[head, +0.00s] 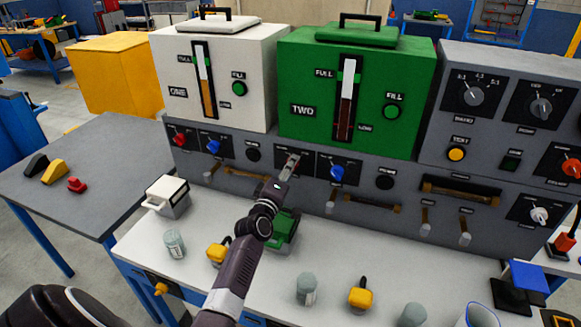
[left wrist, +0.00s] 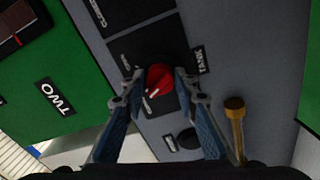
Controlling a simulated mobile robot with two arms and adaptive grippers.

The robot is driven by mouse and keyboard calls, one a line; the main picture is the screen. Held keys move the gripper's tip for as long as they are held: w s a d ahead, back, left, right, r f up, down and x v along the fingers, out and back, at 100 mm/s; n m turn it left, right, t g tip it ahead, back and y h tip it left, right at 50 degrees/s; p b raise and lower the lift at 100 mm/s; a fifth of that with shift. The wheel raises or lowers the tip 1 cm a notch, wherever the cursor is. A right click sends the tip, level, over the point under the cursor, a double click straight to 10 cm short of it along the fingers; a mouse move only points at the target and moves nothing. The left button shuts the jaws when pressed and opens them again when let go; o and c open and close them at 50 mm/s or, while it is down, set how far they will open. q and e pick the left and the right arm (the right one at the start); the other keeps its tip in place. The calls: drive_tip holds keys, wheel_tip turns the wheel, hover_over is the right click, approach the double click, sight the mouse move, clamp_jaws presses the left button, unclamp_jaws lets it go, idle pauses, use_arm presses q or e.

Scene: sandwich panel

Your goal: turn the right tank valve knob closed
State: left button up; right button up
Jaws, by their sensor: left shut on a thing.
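The right tank is the green box marked TWO (head: 295,75), standing on the grey panel. Its valve knob, red with a white pointer line (left wrist: 159,78), shows in the left wrist view on a black plate beside a TANK label (left wrist: 199,60). My left gripper (head: 290,166) reaches up to the panel below the green tank and hides this knob in the head view. In the left wrist view the two fingers (left wrist: 160,88) are on either side of the red knob and shut on it. The pointer lies slanted. My right gripper is not in view.
A blue knob (head: 337,173) sits just right of my gripper. A brass handle (head: 365,203) juts from the panel below. The white tank (head: 215,75) has its own red knob (head: 179,140). Jars and a yellow shaker (head: 361,295) stand on the white counter.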

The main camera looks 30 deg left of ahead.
use_arm(q)
drive_tip(key=shift+n, duration=2)
drive_tip(key=o, duration=1.2)
drive_tip(key=shift+c, duration=0.2)
drive_tip(key=v, duration=1.2)
